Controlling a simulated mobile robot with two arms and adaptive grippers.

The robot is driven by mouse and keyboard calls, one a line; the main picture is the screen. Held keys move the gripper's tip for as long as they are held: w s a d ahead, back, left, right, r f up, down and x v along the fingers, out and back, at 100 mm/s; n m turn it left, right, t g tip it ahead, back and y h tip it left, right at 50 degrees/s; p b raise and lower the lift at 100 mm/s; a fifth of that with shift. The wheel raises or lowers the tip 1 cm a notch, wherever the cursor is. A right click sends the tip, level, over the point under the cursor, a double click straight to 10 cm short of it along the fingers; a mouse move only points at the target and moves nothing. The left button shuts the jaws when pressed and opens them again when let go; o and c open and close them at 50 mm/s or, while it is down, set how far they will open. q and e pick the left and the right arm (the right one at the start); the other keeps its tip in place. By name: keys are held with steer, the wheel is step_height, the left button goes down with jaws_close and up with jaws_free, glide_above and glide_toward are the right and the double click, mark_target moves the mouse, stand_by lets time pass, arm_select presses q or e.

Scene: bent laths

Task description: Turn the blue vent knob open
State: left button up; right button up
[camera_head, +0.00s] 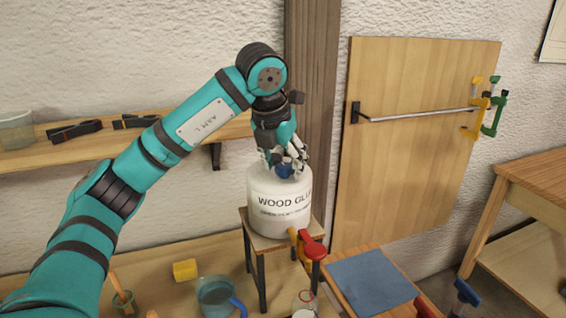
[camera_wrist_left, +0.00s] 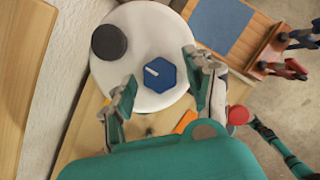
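The blue vent knob (camera_head: 284,170) sits on top of the white wood glue tub (camera_head: 280,208). In the left wrist view the knob (camera_wrist_left: 160,75) is six-sided with a white mark pointing to its upper left. My left gripper (camera_head: 285,160) is above the tub, pointing down. In the left wrist view its two fingers (camera_wrist_left: 159,88) are spread apart, one on either side of the knob, with visible gaps. Nothing is between them that they touch.
A black cap (camera_wrist_left: 109,42) stands on the tub's top beside the knob. The tub stands on a small stool (camera_head: 262,243). A blue mug (camera_head: 217,296) and yellow block (camera_head: 185,270) are at lower left.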

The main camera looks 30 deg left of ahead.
arm_select(q)
steer(key=v, duration=1.2)
stand_by(0.4)
